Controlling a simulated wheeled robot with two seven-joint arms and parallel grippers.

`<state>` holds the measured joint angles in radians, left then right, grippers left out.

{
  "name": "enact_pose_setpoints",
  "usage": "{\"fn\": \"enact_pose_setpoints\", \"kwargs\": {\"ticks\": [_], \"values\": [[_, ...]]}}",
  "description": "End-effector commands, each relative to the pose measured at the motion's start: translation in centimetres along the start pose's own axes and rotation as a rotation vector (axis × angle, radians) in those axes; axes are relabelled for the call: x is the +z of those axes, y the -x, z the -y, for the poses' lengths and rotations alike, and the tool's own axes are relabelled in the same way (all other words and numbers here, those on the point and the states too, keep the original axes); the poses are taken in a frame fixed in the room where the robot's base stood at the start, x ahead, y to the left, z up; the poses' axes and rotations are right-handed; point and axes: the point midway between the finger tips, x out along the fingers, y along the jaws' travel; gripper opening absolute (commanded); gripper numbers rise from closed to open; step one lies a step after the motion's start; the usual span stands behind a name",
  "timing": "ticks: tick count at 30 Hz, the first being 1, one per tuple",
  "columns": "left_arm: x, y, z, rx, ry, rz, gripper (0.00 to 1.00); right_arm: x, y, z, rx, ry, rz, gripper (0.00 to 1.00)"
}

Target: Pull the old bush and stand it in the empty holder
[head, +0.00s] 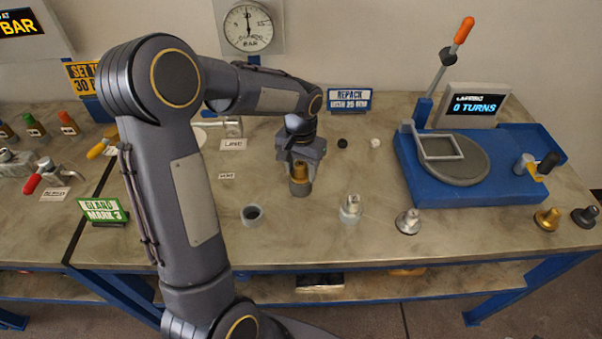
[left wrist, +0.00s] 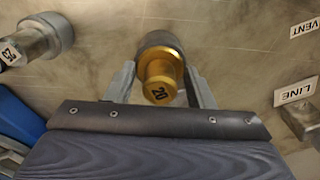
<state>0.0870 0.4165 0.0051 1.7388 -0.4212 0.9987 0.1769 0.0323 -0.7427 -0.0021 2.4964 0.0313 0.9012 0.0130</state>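A brass bush (head: 300,173) marked 20 stands upright in a grey ring-like base on the bench; it shows in the left wrist view (left wrist: 160,72) with the grey base (left wrist: 157,39) behind it. My left gripper (head: 301,158) is over the bush from above. Its two fingers (left wrist: 162,80) lie on either side of the bush, very close to it; I cannot tell whether they press on it. An empty grey holder (head: 252,215) stands nearer the front, to the left. A silver bush (head: 350,205) sits in another grey holder to the right. My right gripper is out of view.
A blue fixture (head: 478,187) with a round grey plate and lever stands at the right. Silver (head: 408,221), brass (head: 547,218) and dark (head: 585,215) flanged parts stand along the front. LINE (head: 233,144) and VENT (head: 227,176) labels lie left of the bush. My left arm hides the bench's left middle.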

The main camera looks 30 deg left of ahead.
Motion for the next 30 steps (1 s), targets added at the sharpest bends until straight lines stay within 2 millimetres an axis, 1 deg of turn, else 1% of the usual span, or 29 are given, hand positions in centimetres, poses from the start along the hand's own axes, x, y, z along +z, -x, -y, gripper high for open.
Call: {"fn": "enact_pose_setpoints", "kwargs": {"ticks": [1, 4, 11, 30], "values": [[0.0, 0.0, 0.0, 0.000, 0.000, 0.000, 0.25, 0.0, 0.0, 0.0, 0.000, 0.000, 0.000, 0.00], [0.0, 0.0, 0.0, 0.000, 0.000, 0.000, 0.12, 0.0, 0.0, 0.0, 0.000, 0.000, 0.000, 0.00], [0.0, 0.4, 0.0, 0.000, 0.000, -0.001, 0.12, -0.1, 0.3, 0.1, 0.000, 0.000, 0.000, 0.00], [0.0, 3.0, 0.0, 0.000, 0.000, -0.001, 0.12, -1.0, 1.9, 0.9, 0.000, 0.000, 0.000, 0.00]]}}
